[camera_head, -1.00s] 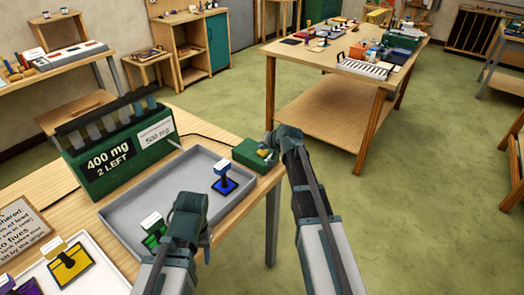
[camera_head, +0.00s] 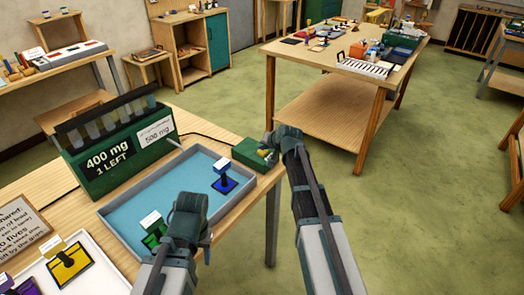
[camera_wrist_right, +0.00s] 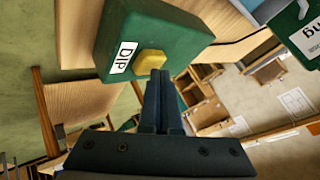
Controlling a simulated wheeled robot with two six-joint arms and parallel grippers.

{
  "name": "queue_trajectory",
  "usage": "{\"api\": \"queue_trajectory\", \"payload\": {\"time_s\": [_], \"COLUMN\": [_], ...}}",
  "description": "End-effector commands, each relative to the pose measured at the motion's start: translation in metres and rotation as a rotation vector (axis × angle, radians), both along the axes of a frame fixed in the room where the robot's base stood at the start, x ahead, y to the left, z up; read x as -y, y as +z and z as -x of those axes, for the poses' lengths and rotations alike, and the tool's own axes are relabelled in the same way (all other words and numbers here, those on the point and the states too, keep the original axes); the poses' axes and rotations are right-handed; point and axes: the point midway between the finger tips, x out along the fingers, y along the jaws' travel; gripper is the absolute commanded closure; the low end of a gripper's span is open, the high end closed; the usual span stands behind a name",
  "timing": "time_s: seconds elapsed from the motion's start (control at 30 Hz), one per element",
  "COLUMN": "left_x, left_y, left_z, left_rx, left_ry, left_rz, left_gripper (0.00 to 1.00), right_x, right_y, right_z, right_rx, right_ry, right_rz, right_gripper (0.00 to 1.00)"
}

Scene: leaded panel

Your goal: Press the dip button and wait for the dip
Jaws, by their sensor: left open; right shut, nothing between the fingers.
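The dip box is a green block (camera_head: 248,154) at the table's right corner; its yellow button (camera_wrist_right: 150,62) and "DIP" label show in the right wrist view. My right gripper (camera_wrist_right: 161,76) is shut and empty, its tips at the button's edge; I cannot tell if they touch it. In the head view my right gripper (camera_head: 270,146) hides part of the button. The grey tray (camera_head: 157,187) has a blue floor or liquid. A blue stand (camera_head: 224,183) and a green stand (camera_head: 154,232) are in it. My left gripper (camera_head: 190,208) is open over the tray's front edge, its fingers mostly hidden.
A green dispenser (camera_head: 100,180) with several tubes reads "400 mg, 1 LEFT" behind the tray. A yellow piece (camera_head: 68,264) sits on a white tray (camera_head: 97,283) at lower left. A second table (camera_head: 345,63) stands farther back. Open floor lies to the right.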

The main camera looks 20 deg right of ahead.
Motion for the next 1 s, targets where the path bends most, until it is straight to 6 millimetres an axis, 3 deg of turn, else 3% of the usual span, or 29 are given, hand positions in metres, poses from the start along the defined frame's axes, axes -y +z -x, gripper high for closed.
{"api": "queue_trajectory", "payload": {"time_s": [1.0], "left_x": [0.000], "left_y": [0.007], "left_z": [0.000], "left_rx": [0.000], "left_ry": [0.000], "left_rz": [0.000], "left_gripper": [0.50], "right_x": [0.000], "right_y": [0.007], "right_z": [0.000], "right_rx": [-0.001], "right_ry": [0.001], "right_rz": [0.000], "right_gripper": [1.00]}}
